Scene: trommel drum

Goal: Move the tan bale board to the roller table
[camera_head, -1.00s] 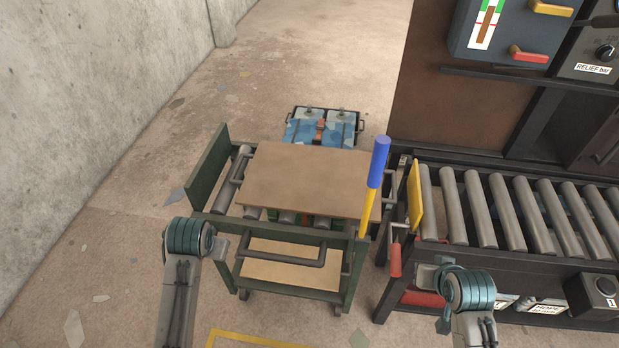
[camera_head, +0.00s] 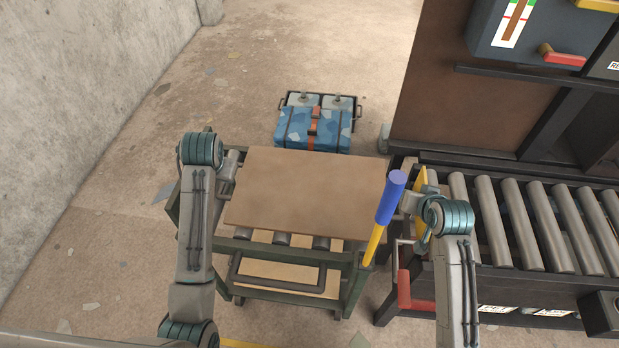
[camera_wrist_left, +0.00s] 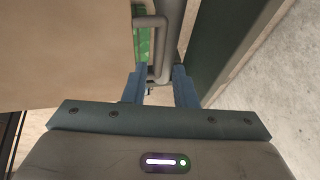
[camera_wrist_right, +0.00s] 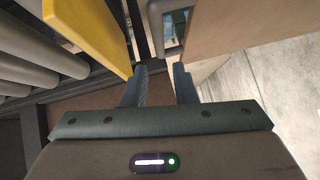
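The tan bale board (camera_head: 305,187) lies flat on a green cart (camera_head: 350,291), over its rollers. My left gripper (camera_head: 226,182) is beside the board's left end, with its fingers apart. In the left wrist view, the board (camera_wrist_left: 65,45) is left of a grey bar handle (camera_wrist_left: 152,60), which lies ahead of and between the open fingers (camera_wrist_left: 162,88). My right gripper (camera_head: 412,203) is beside the right end, fingers apart. In the right wrist view, another grey handle (camera_wrist_right: 165,28) is just ahead of the open fingers (camera_wrist_right: 162,88). The roller table (camera_head: 515,225) stands to the right.
A blue-and-yellow lever (camera_head: 388,200) stands at the cart's right front corner. A yellow plate (camera_wrist_right: 92,32) stands at the roller table's near end. A red handle (camera_head: 404,290) hangs between cart and table.

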